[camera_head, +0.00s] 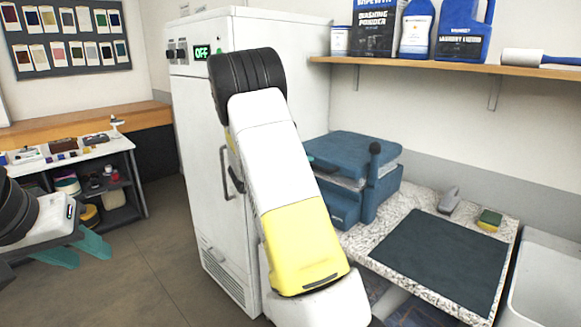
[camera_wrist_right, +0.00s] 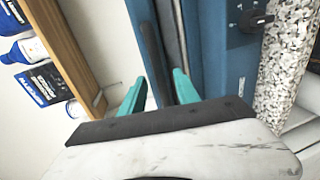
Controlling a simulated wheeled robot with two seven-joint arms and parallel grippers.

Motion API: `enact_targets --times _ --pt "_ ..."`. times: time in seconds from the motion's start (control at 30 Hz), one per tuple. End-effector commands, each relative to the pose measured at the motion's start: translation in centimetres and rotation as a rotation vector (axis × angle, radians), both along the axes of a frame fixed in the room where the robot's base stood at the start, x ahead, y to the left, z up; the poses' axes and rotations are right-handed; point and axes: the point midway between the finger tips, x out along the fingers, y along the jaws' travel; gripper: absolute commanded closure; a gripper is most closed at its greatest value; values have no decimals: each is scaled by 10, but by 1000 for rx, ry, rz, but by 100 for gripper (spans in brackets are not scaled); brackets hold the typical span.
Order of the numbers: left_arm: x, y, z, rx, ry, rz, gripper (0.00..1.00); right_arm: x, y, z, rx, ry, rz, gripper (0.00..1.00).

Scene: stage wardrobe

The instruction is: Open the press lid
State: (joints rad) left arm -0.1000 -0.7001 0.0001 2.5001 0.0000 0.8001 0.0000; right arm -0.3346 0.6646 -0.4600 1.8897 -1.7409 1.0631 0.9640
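The blue press (camera_head: 345,210) stands on the speckled counter, partly hidden behind my right arm. Its lid (camera_head: 362,146) lies low and roughly flat over a pale layer, and looks shut. My left gripper (camera_head: 92,257) is open and empty at far left, away from the press.
The speckled counter holds a dark mat (camera_head: 445,258), a grey brush-like tool (camera_head: 449,200) and a sponge (camera_head: 489,220). A shelf (camera_head: 440,63) with detergent runs above. A tall white cabinet (camera_head: 205,170) stands left of the press. A white basin (camera_head: 545,285) lies at right.

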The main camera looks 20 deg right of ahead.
Motion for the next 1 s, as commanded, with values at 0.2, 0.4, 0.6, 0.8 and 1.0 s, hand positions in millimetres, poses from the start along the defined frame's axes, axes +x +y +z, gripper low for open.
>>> enact_targets --times 0.2,0.4,0.6,0.8,1.0 --pt "0 0 0 0 0 0 64 11 -27 -6 1 1 -1 62" --pt "0 0 0 0 0 0 64 14 -35 -8 2 0 1 62" --pt "0 0 0 0 0 0 64 14 -35 -8 2 1 0 64" --pt "0 0 0 0 0 0 64 14 -35 -8 2 1 0 100" --pt "0 0 0 0 0 0 64 14 -34 -8 2 1 0 100"
